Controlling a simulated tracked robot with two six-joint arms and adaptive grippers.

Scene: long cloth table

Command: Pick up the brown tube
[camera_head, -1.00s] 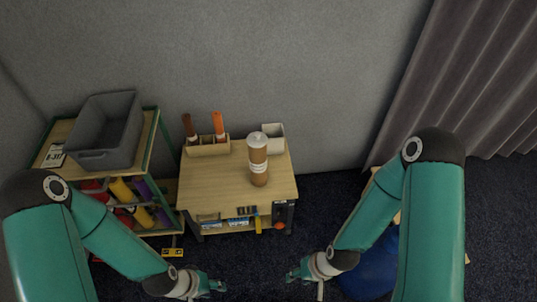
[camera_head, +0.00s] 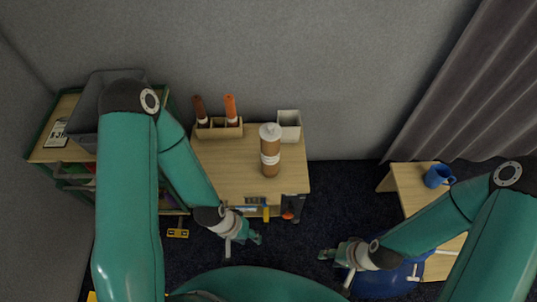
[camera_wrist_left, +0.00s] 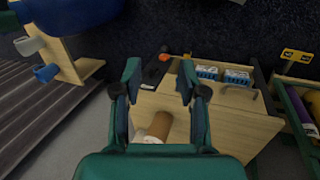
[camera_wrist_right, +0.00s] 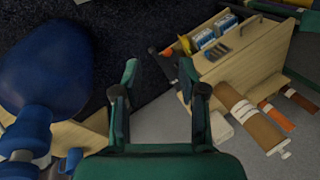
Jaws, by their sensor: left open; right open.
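The brown tube (camera_head: 270,165), with a white band and a pale cap, stands upright on the small wooden table (camera_head: 225,180). In the left wrist view the tube (camera_wrist_left: 158,127) shows partly, beyond the open fingers. In the right wrist view the tube (camera_wrist_right: 255,122) is whole, to the right of the fingers. My left gripper (camera_head: 254,238) is open and empty, in front of the table's front edge and apart from the tube. My right gripper (camera_head: 324,253) is open and empty, further right and also short of the table.
A wooden holder (camera_head: 218,131) with brown and orange items and a white box (camera_head: 289,123) stand behind the tube. A grey bin (camera_head: 88,108) is on the left shelf. A blue mug (camera_head: 438,176) stands on a wooden surface at right, near a blue object (camera_head: 385,284).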

